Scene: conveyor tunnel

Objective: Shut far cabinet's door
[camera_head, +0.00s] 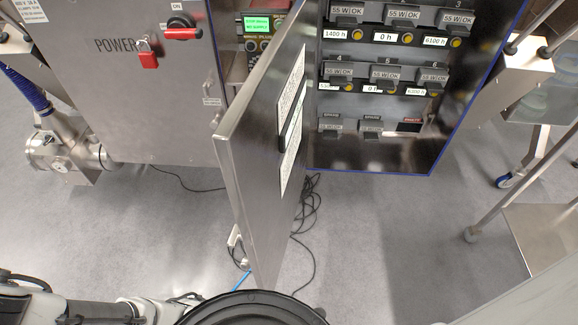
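A metal cabinet door (250,165) stands wide open in the middle of the view, swung out toward me. Its far edge meets the left side of an open cabinet (375,153) with a dark interior and rows of labelled modules. Its free edge points toward me and to the left. White label sheets (291,122) and a dark handle-like strip are on its right face. I cannot tell from this view alone whether this is the far cabinet. My gripper is not in view; parts of my arm show at the bottom left.
A grey power cabinet (130,95) with a red switch (182,32) and red padlock (148,57) stands left of the door. Black cables (308,205) lie on the floor by the door. A wheeled metal cart (540,225) is at the right.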

